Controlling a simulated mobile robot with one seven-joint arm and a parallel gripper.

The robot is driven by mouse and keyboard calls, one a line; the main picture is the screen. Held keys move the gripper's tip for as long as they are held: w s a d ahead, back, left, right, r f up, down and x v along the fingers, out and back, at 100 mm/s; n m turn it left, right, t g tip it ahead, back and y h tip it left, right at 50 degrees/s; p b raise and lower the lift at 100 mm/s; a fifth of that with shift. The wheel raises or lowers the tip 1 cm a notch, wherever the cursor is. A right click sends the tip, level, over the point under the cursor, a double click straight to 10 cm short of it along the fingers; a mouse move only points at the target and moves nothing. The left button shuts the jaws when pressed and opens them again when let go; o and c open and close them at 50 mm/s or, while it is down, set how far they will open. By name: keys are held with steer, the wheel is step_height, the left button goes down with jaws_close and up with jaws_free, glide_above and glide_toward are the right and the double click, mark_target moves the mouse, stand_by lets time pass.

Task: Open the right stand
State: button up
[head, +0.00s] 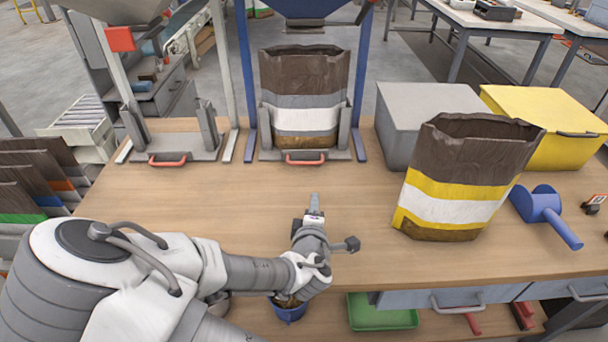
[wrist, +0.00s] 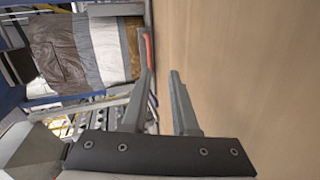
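The right stand (head: 262,155) is a grey base with upright side plates between blue posts, with a red handle (head: 305,157) at its front. A brown bag with grey and white bands (head: 305,85) stands upright between the side plates. My gripper (head: 314,200) is over the table in front of the handle, apart from it. In the wrist view my gripper (wrist: 162,72) has its two fingers apart with nothing between them. That view also shows the bag (wrist: 65,55) and the red handle (wrist: 148,48) beyond the left fingertip.
The left stand (head: 205,150), with its own red handle, is empty. A brown, yellow and white bag (head: 455,190) stands at right, near a blue scoop (head: 545,210), a grey box (head: 400,120) and a yellow box (head: 545,110). The table (head: 210,195) before the stands is clear.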

mark_target(304, 175)
steer(key=shift+w+a+r+n+t+y, duration=0.1)
steer(key=shift+a+r+n+t+y, duration=0.1)
steer(key=shift+a+n+t+y, duration=0.55)
steer(key=shift+w+a+r+n+b, duration=0.1)
steer(key=shift+w+a+n+b, duration=0.05)
steer(key=shift+a+n+b, duration=0.15)
steer(key=shift+w, duration=0.3)
steer(key=w+f, duration=0.1)
steer(key=w, duration=0.4)
steer(key=w+f+b, duration=0.1)
steer(key=w, duration=0.4)
steer(key=w+f+b, duration=0.1)
steer(key=w, duration=0.5)
steer(key=shift+w+d+f, duration=0.1)
steer(key=shift+f, duration=0.2)
steer(key=shift+c, duration=0.2)
jaws_close()
